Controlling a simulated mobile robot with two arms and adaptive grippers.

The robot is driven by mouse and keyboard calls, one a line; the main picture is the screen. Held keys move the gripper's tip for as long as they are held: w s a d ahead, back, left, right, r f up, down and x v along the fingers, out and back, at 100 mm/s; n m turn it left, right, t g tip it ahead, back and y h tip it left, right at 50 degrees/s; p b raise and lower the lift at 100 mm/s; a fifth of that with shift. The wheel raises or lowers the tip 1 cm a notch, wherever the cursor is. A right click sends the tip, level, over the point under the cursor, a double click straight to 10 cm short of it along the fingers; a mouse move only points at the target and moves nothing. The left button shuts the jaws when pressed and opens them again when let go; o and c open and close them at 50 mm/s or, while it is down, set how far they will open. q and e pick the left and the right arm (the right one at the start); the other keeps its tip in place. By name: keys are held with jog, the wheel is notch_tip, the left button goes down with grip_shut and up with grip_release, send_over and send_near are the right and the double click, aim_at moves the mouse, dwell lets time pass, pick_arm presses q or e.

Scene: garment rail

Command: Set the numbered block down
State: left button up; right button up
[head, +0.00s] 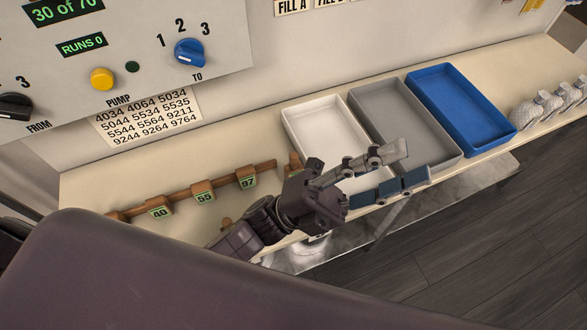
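Numbered blocks sit along a wooden rail (125,213) on the cream bench: block 40 (160,211), block 55 (205,197) and block 97 (247,181). Another brown block (295,161) shows at the rail's right end, partly hidden by my gripper, its number not readable. My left gripper (409,164) reaches in over the front of the white and grey trays. Its two fingers are spread apart, and I see no block between them. A small brown piece (226,224) shows beside my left arm, mostly hidden. My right gripper is not in view.
A white tray (301,141), a grey tray (376,118) and a blue tray (435,101) stand empty side by side. Pale rounded objects (527,113) lie at the bench's right end. A panel with a blue knob (189,53) and yellow button (102,79) stands behind.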

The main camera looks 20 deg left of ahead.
pick_arm(q)
jog(key=s+d+m+g+y, duration=0.35)
jog(key=s+m+g, duration=0.25)
jog(key=m+g, duration=0.75)
jog(key=m+t+y+p, duration=0.1)
jog(key=m+t+y, duration=0.8)
jog(key=y, duration=1.4)
send_over(294, 155)
jog(key=f, duration=0.5)
jog(key=f+m+g, duration=0.1)
jog(key=f, duration=0.5)
jog(key=f+g, duration=0.1)
jog(key=f, duration=0.5)
jog(key=shift+w+f+m, duration=0.15)
jog(key=shift+w+m, duration=0.05)
jog(key=shift+m, duration=0.05)
notch_tip(294, 155, down, 2)
jog(key=shift+f+p, duration=0.2)
jog(key=shift+p, duration=0.45)
jog(key=f, duration=0.1)
jog(key=f+p, duration=0.1)
jog(key=f, duration=0.1)
jog(key=f+p, duration=0.1)
jog(key=shift+s+f, duration=0.2)
jog(key=shift+s, duration=0.05)
jog(key=shift+f, duration=0.35)
